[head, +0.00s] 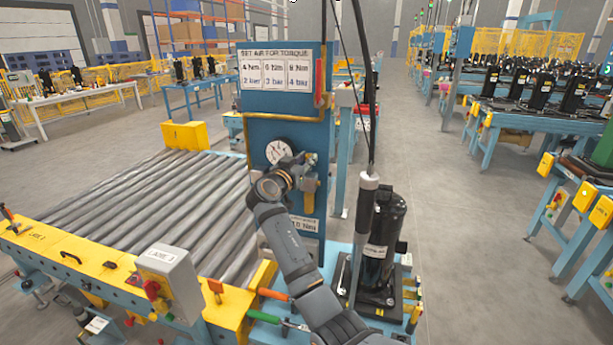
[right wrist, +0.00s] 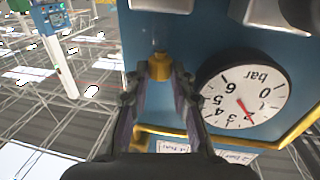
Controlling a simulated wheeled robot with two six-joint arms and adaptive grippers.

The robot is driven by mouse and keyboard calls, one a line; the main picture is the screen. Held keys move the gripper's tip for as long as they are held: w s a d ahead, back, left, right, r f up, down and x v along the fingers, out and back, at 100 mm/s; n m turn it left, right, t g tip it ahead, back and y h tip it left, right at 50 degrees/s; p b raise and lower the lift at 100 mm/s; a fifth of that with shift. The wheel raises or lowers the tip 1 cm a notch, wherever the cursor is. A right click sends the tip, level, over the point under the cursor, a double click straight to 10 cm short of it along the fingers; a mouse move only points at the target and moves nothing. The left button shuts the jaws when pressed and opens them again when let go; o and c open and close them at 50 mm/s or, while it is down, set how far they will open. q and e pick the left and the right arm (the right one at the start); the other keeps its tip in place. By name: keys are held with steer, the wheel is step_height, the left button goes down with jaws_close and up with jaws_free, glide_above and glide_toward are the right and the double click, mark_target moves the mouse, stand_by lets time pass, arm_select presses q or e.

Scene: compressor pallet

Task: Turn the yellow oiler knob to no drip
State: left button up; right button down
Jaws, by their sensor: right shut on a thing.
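The yellow oiler knob (right wrist: 160,65) shows in the right wrist view, under a clear part on the blue panel; this picture is upside down. My right gripper (right wrist: 158,78) is shut on the knob, with one dark finger on each side. In the head view my right gripper (head: 303,166) is at the blue panel (head: 262,131), just right of the gauge, and hides the knob there. The knob's setting cannot be read. My left gripper is not in view.
A round bar gauge (right wrist: 245,98) is close beside my right gripper. A torque sign (head: 277,68) tops the panel. A roller conveyor (head: 165,205) lies left. A black compressor (head: 381,245) and a hanging tool (head: 364,225) stand right of my arm.

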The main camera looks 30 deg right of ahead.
stand_by(0.3)
steer(key=c, duration=1.4)
jaws_free()
steer(key=v, duration=0.7)
steer(key=shift+s+a, duration=0.1)
steer(key=shift+a, duration=0.1)
